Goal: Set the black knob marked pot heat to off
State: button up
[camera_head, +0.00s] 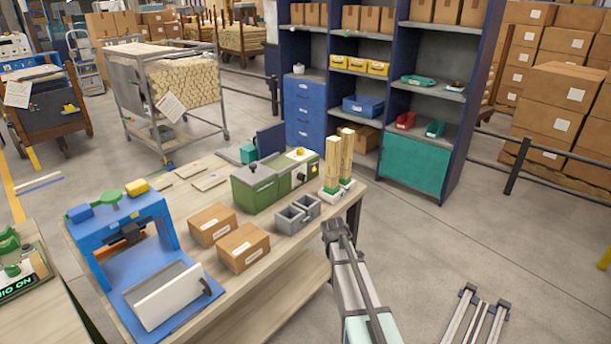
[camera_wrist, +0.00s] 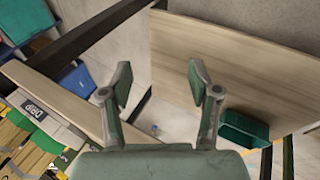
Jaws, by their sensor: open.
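I cannot make out the pot heat marking in either view. A green machine (camera_head: 258,191) on the workbench has small dark knob-like parts on it. They are too small to read, so I cannot tell which, if any, is the pot heat knob. My gripper (camera_wrist: 160,88) is open and empty in the wrist view, its two fingers well apart with nothing between them. In the head view my arm rises from the bottom centre to beside the bench's right edge, right of the green machine, and its fingers are not clear there.
Two cartons (camera_head: 242,247), grey bins (camera_head: 290,219) and upright wooden pieces (camera_head: 332,163) stand near the machine on the bench. A blue press (camera_head: 122,243) is at the left. The floor (camera_head: 450,245) right of the bench is mostly clear.

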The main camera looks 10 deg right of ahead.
jog(key=w+a+r+n+t, duration=0.1)
jog(key=w+r, duration=0.3)
jog(key=r, duration=0.3)
jog(key=w+a+r+n+t, duration=0.1)
jog(key=w+r+t, duration=0.1)
jog(key=w+r, duration=0.3)
jog(key=w+a+r+n+t+h, duration=0.1)
jog(key=w+a+r+n+t, duration=0.1)
jog(key=w+r, duration=0.3)
notch_tip(320, 180, up, 4)
jog(key=shift+p, duration=0.35)
jog(key=w+r+m+g+y+p, duration=0.2)
jog(key=w+r+m+g+p, duration=0.1)
jog(key=w, duration=0.3)
jog(key=m+g+y+p, duration=0.2)
jog(key=g+y, duration=0.1)
send_near(303, 176)
jog(key=p+x, duration=0.5)
jog(key=x, duration=0.4)
jog(key=shift+w+f, duration=0.15)
jog(key=shift+f, duration=0.05)
jog(key=c, duration=1.1)
